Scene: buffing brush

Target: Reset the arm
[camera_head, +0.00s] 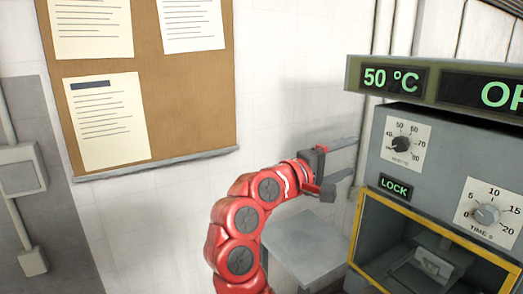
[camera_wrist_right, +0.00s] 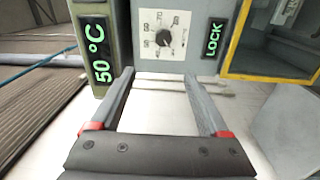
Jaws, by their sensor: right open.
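My right arm (camera_head: 247,215) is red and rises from the bottom middle of the head view, bent toward the machine. My right gripper (camera_head: 353,158) is open and empty, its two grey fingers pointing right toward the machine's left side. In the right wrist view the two fingers of the gripper (camera_wrist_right: 160,82) stand apart with nothing between them. Beyond them is the machine's temperature dial (camera_wrist_right: 164,38). The fingertips look apart from the machine. My left gripper is not in view.
The grey machine (camera_head: 450,160) fills the right side, with a "50 °C" display (camera_head: 390,78), a LOCK sign (camera_head: 394,187), a time dial (camera_head: 487,214) and a yellow-framed opening (camera_head: 362,222). A grey surface (camera_head: 300,246) lies beside my arm. A corkboard (camera_head: 188,100) hangs on the wall.

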